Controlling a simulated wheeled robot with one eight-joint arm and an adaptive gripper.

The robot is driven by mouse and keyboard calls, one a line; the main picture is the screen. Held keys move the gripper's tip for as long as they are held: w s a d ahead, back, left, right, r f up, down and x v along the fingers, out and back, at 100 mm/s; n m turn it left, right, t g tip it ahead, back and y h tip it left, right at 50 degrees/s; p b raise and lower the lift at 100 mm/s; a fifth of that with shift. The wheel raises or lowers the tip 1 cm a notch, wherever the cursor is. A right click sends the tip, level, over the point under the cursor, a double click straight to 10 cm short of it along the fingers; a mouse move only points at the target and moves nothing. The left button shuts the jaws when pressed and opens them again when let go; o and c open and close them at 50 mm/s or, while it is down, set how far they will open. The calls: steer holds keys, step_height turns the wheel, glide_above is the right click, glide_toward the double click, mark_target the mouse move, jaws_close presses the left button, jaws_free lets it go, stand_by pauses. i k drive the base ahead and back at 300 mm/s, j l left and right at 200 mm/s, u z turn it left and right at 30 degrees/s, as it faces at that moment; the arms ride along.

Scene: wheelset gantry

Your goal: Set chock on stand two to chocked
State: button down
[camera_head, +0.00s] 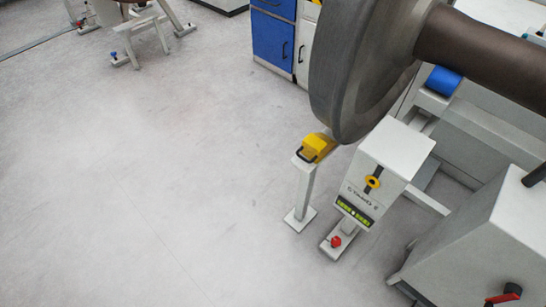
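A yellow chock (316,147) with a dark handle sits on top of a slim white post (304,190). It lies right by the lower rim of a large grey wheel (365,70); whether it touches the wheel I cannot tell. Beside it on the right stands a white box-shaped stand (393,150) with a yellow and black knob (373,182), a small green display strip (354,212) and a label too small to read surely. A red knob (336,241) is at its foot. My gripper is not in view.
A brown axle (490,60) runs right from the wheel. A grey-white housing (480,240) with a red and black handle (505,294) fills the lower right. A blue cabinet (273,38) stands behind. The floor (130,180) at left is clear.

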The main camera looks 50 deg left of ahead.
mark_target(315, 146)
steer(key=u, duration=1.75)
